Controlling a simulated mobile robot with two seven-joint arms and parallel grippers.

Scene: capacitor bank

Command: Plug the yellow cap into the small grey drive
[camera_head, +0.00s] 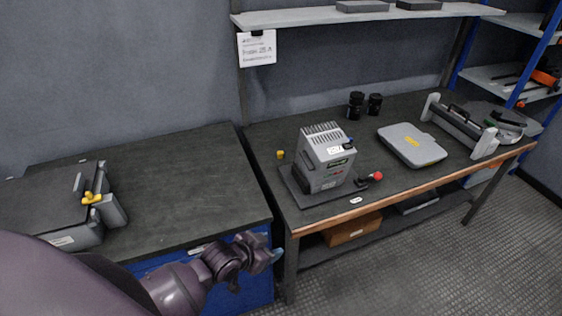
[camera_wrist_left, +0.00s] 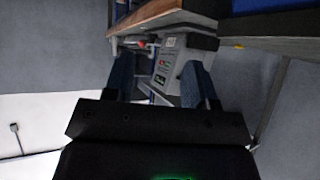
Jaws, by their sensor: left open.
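The small grey drive (camera_head: 328,160) stands upright on a dark base plate on the right workbench. The yellow cap (camera_head: 280,154) is a tiny piece on the bench top, left of the drive and apart from it. My left gripper (camera_head: 270,262) is in front of the bench's left end, below top level, apart from both. In the left wrist view its two blue fingers (camera_wrist_left: 157,72) are spread with nothing held; the drive (camera_wrist_left: 178,60) appears beyond them, upside down. A small yellow-orange spot (camera_wrist_left: 238,45) there looks like the cap. The drive's socket cannot be made out.
A red knob (camera_head: 377,176) is right of the drive. A flat grey case (camera_head: 411,145), black cylinders (camera_head: 356,104) and a grey device (camera_head: 463,127) stand farther right. A left bench (camera_head: 180,180) carries a dark case with a yellow part (camera_head: 92,198). A shelf (camera_head: 300,17) hangs above.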

